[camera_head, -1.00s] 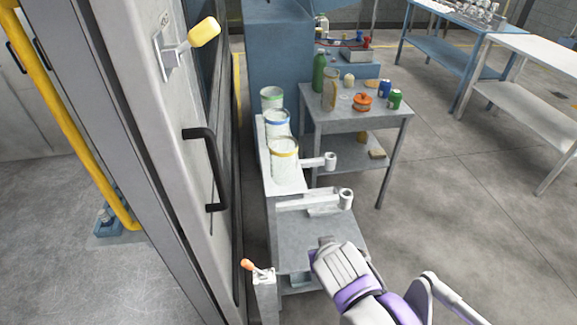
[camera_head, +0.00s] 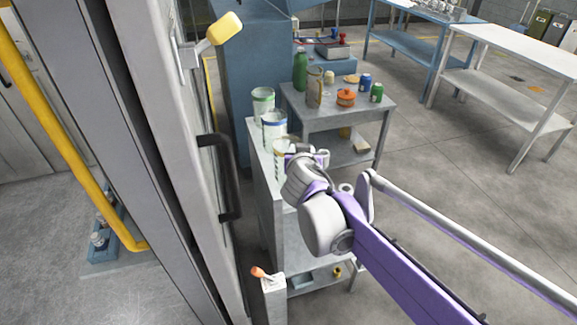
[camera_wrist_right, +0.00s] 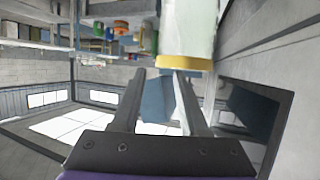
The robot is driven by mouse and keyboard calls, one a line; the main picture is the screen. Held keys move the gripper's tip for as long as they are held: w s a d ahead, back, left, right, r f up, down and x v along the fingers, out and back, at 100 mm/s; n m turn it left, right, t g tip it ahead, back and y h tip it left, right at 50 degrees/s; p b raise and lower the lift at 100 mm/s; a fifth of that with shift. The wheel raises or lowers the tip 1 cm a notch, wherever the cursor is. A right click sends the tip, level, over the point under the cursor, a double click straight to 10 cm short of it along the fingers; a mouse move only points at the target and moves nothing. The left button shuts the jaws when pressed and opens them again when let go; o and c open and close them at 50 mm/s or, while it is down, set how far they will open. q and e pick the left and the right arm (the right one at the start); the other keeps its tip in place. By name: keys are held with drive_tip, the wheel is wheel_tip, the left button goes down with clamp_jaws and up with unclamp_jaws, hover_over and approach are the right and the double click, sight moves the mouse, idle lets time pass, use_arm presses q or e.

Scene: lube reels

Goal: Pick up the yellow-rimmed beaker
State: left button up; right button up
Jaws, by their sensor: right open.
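The yellow-rimmed beaker (camera_head: 281,146) stands on a narrow grey ledge (camera_head: 262,172), the nearest of three beakers. It is mostly hidden behind my right gripper (camera_head: 300,152) in the head view. In the right wrist view the beaker (camera_wrist_right: 186,40) shows its pale wall and yellow rim just past the fingertips, more toward the right finger. My right gripper (camera_wrist_right: 159,72) is open, with nothing clearly between its fingers. Whether a finger touches the rim, I cannot tell. My left gripper is out of view.
The blue-rimmed beaker (camera_head: 274,128) and green-rimmed beaker (camera_head: 263,102) stand behind it in a row. A grey cabinet door with a black handle (camera_head: 222,175) is close on the left. A side table (camera_head: 335,112) holds a green bottle (camera_head: 300,70), an orange pot (camera_head: 346,97) and cans.

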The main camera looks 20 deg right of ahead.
sight(281, 144)
drive_tip(key=x, duration=0.4)
drive_tip(key=shift+w+f, duration=0.1)
drive_tip(key=shift+w, duration=0.05)
drive_tip(key=shift+c, duration=0.3)
clamp_jaws()
idle(1.0)
